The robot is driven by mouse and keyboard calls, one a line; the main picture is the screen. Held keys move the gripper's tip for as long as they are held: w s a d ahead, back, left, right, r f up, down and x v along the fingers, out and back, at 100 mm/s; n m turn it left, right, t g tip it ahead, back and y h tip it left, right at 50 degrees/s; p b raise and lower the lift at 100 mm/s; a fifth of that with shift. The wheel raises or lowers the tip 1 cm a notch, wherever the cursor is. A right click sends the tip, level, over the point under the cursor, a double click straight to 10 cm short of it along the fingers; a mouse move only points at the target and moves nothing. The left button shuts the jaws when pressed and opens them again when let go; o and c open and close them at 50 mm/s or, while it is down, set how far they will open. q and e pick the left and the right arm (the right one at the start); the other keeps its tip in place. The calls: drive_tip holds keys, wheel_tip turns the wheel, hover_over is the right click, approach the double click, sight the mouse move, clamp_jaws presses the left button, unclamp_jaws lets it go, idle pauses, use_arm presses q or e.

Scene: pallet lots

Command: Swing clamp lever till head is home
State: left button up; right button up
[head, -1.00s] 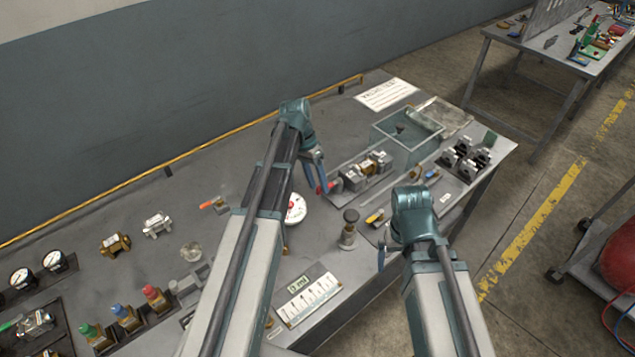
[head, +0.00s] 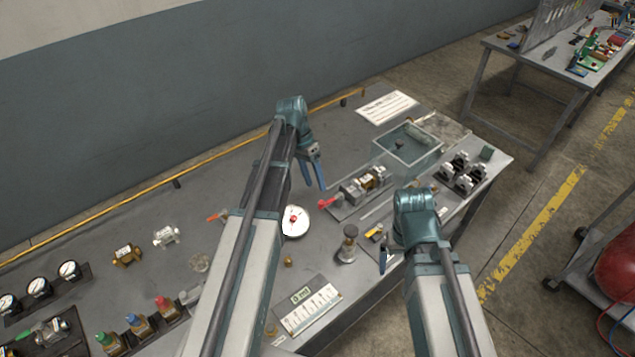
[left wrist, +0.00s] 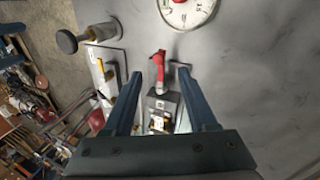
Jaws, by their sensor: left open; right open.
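The clamp lever (head: 327,203) has a red grip and points left from a fixture plate (head: 342,210) that carries a block with white and brass parts (head: 365,182). My left gripper (head: 314,176) is open and empty, just above and left of the lever in the head view. In the left wrist view the red lever (left wrist: 160,66) shows between the two open fingertips (left wrist: 159,76), apart from both as far as I can tell. The clamp head is too small and partly hidden to judge. My right gripper (head: 388,260) is open at the table's front edge, away from the lever.
A round white dial (head: 293,220) lies left of the lever, near my left arm. A clear-walled bin (head: 408,150) and several dark clamps (head: 462,172) stand to the right. A paper sheet (head: 387,107) lies behind.

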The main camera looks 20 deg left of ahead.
use_arm(q)
drive_tip(key=p+v, duration=0.5)
drive_tip(key=v, duration=0.2)
drive_tip(key=shift+r+p, duration=0.15)
drive_tip(key=shift+p, duration=0.15)
use_arm(e)
wheel_tip(320, 180, up, 7)
drive_tip(key=shift+f, duration=0.1)
use_arm(q)
drive_tip(key=s+d+f+n+t+y, duration=0.1)
drive_tip(key=s+d+n+y, duration=0.1)
drive_tip(key=s+d, duration=0.35)
drive_tip(key=s+d+n+t+y, duration=0.1)
drive_tip(key=s+d+n, duration=0.1)
drive_tip(key=s, duration=0.7)
drive_tip(key=s+d+f+m+y+b, duration=0.1)
drive_tip(key=s+d+f+b, duration=0.1)
drive_tip(key=d, duration=0.3)
drive_tip(key=s+d+f+m+b, duration=0.1)
drive_tip(key=s+d+f+b, duration=0.2)
drive_tip(key=d+f+b, duration=0.1)
drive_tip(key=shift+d+f+m+g+y+b, duration=0.3)
drive_tip(key=shift+d+f+m+y+b, duration=0.15)
drive_tip(key=shift+d, duration=0.55)
use_arm(e)
wheel_tip(320, 180, down, 7)
use_arm(q)
drive_tip(key=shift+s, duration=0.15)
